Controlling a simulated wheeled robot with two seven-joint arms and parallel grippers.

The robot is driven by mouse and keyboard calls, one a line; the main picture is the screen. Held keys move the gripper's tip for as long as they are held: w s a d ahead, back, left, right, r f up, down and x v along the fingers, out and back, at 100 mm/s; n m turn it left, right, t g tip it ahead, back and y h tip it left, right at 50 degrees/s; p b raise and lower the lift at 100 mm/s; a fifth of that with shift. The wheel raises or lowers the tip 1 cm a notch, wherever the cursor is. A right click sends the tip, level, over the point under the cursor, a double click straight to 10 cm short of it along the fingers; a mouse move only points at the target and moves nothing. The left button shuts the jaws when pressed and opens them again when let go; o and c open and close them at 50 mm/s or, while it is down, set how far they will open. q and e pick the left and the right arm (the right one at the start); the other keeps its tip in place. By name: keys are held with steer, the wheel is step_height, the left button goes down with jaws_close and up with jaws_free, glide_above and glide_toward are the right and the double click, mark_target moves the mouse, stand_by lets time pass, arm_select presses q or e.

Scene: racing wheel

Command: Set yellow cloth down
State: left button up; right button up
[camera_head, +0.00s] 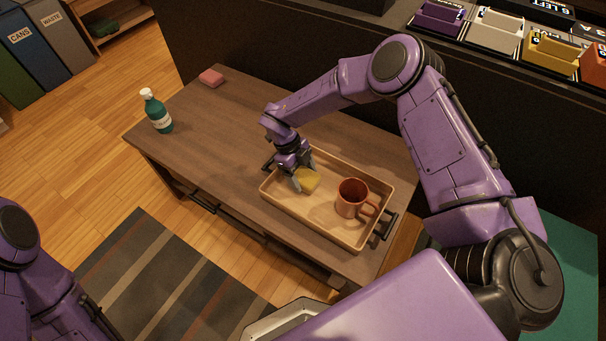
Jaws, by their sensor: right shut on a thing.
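The yellow cloth (309,182) is a small yellow piece at the left part of the wooden tray (316,222). My right gripper (298,181) reaches down over the tray and is shut on the cloth. I cannot tell whether the cloth touches the tray floor. My left arm shows only at the lower left edge, and its gripper is out of the picture.
A copper-coloured mug (351,198) stands in the right part of the tray. A green bottle (158,112) and a pink sponge-like block (211,78) are on the wooden table (215,135). The table's left half is mostly clear.

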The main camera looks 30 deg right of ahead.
steer(key=shift+f, duration=0.2)
steer(key=o, duration=0.9)
steer(key=shift+o, duration=0.2)
steer(key=p+v, duration=0.1)
steer(key=v, duration=1.1)
steer(key=shift+r, duration=0.2)
